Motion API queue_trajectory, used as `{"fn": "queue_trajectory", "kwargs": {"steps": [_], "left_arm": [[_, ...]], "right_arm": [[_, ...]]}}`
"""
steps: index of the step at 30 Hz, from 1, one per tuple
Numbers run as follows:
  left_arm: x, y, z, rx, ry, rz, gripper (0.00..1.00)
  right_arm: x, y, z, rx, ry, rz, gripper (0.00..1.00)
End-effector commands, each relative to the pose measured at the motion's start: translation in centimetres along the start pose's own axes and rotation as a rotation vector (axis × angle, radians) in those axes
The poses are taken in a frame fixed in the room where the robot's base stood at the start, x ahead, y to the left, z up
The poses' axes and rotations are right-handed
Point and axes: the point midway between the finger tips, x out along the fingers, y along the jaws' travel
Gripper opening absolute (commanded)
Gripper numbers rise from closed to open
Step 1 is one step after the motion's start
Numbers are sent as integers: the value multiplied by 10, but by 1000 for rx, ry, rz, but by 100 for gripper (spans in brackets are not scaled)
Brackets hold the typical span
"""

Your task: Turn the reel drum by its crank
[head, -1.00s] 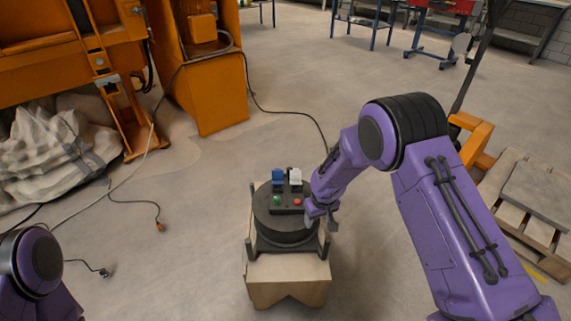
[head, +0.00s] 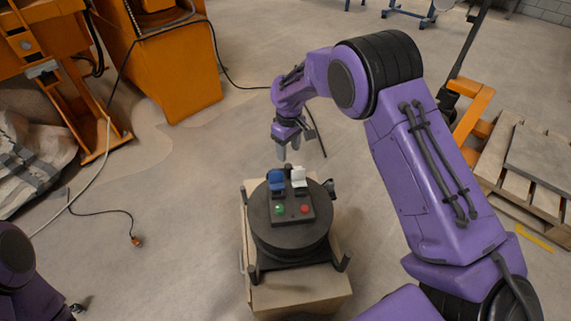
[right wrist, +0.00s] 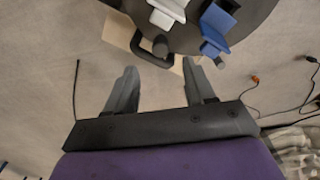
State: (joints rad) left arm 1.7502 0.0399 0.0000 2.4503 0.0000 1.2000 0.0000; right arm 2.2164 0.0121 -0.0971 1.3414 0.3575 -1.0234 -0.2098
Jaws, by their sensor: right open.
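The dark reel drum (head: 290,243) sits upright on a pale brown box (head: 300,295); its edge also shows at the top of the right wrist view (right wrist: 205,42). A panel on top carries a blue block (head: 276,182), a white block (head: 299,178), a green button (head: 279,209) and a red button (head: 306,209). My right gripper (head: 288,150) is open and empty, pointing down near the drum's far edge. In the right wrist view, a dark bent bar with a round knob (right wrist: 160,46) lies just beyond the fingertips; I cannot tell whether it is the crank. My left gripper is out of view.
Dark posts (head: 345,262) rise around the drum. Orange machinery (head: 170,70) stands at the upper left, and a wooden pallet (head: 535,165) lies at the right. A cable with an orange plug (head: 136,241) lies on the floor. The floor around the box is mostly clear.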

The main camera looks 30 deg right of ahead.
Motion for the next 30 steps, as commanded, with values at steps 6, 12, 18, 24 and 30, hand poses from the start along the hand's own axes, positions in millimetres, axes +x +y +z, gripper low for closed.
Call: {"fn": "queue_trajectory", "kwargs": {"steps": [6,12,18,24,30], "left_arm": [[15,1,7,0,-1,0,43],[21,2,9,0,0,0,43],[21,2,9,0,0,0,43],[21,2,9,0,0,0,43],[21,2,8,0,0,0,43]], "right_arm": [[55,0,0,0,-3,0,54],[82,0,1,1,-1,1,54],[86,1,1,3,0,1,54],[86,1,1,3,0,0,28],[85,1,1,2,0,0,0]]}}
